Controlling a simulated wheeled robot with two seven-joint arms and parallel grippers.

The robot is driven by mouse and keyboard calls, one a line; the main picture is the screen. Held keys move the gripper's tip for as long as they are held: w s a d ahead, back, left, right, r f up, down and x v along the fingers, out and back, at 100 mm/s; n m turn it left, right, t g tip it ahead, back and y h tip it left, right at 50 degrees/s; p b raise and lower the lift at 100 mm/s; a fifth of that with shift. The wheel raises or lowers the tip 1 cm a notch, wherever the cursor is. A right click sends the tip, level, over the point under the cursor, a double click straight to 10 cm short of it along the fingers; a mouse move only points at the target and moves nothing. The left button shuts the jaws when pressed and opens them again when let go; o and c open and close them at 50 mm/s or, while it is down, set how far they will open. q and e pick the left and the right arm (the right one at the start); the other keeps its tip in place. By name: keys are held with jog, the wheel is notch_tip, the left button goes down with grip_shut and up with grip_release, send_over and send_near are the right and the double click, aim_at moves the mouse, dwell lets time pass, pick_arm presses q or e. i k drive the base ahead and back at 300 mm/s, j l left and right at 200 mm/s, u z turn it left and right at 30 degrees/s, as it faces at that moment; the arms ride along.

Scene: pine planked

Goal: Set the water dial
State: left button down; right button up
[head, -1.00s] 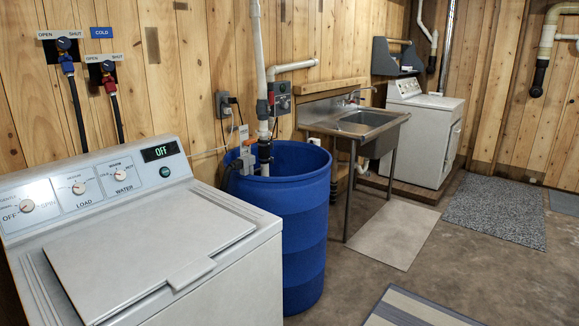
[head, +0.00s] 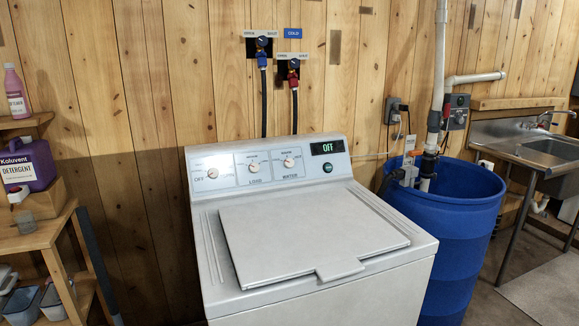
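The water dial (head: 289,162) is a small round knob with a red mark, on the right of three panels on the control strip of the white washing machine (head: 420,262). The label WATER is below it. The load dial (head: 254,167) is to its left, and the cycle dial (head: 212,173) is further left by the word OFF. The display (head: 327,147) reads OFF, with a dark green button (head: 328,168) below it. The lid (head: 310,232) is closed. Neither of my grippers is in view.
A blue valve (head: 262,47) and a red valve (head: 293,69) with black hoses are on the plank wall above the washer. A blue barrel (head: 463,225) stands close on its right. A wooden shelf (head: 40,236) with a purple detergent jug (head: 27,163) is at the left.

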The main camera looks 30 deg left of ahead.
aim_at(288, 162)
jog(key=i+l+u, duration=0.15)
jog(key=u, duration=0.5)
jog(key=i+l+u, duration=0.15)
jog(key=l, duration=0.15)
jog(key=i+l+u, duration=0.15)
jog(key=l, duration=0.15)
jog(key=i+l+u, duration=0.15)
jog(key=l, duration=0.2)
jog(key=i+l, duration=0.1)
jog(key=l, duration=0.3)
jog(key=i+l, duration=0.15)
jog(key=l, duration=0.3)
jog(key=i+l+u, duration=0.1)
jog(key=l, duration=0.3)
jog(key=i+l, duration=0.1)
jog(key=l, duration=0.3)
jog(key=i+l, duration=0.1)
jog(key=l, duration=0.35)
jog(key=i+u, duration=0.05)
